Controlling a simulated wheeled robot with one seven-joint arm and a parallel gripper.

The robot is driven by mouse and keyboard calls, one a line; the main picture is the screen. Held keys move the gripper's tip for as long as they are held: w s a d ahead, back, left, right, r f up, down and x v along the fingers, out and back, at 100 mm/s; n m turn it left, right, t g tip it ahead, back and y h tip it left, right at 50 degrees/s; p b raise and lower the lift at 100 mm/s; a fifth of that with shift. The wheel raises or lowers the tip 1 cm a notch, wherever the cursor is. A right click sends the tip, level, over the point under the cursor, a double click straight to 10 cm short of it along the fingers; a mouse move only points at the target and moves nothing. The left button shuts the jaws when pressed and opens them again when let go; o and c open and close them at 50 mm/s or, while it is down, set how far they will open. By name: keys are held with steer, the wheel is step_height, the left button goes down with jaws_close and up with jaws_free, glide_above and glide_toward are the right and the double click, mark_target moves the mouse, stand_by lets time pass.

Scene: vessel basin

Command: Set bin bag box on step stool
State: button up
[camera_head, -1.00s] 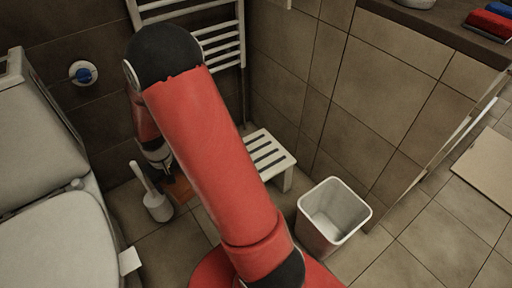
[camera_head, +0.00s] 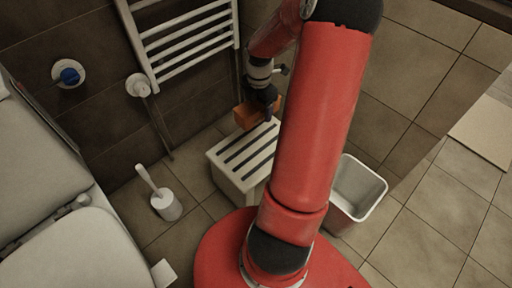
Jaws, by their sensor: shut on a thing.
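The bin bag box (camera_head: 243,117) is a small orange box. My gripper (camera_head: 264,104) is shut on it and holds it at the back edge of the step stool. The step stool (camera_head: 226,170) is white with dark slots across its top and stands on the tiled floor. The box overlaps the stool's far edge in the picture; I cannot tell whether it touches the stool. My arm hides the stool's right side and part of the gripper.
A toilet brush in a white holder (camera_head: 167,205) stands left of the stool, near the toilet (camera_head: 80,245). A waste bin (camera_head: 355,190) stands to the right, partly behind my arm. A white towel radiator (camera_head: 185,45) is on the back wall.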

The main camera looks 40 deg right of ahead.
steer(key=shift+s+d+f, duration=0.15)
steer(key=shift+s+d, duration=0.05)
steer(key=shift+d, duration=0.1)
step_height(320, 180, down, 20)
steer(key=b, duration=0.4)
steer(key=shift+r+b, duration=0.25)
steer(key=shift+b, duration=0.05)
steer(key=shift+f+n, duration=0.1)
steer(key=shift+n, duration=0.2)
steer(key=shift+f, duration=0.15)
steer(key=o, duration=1)
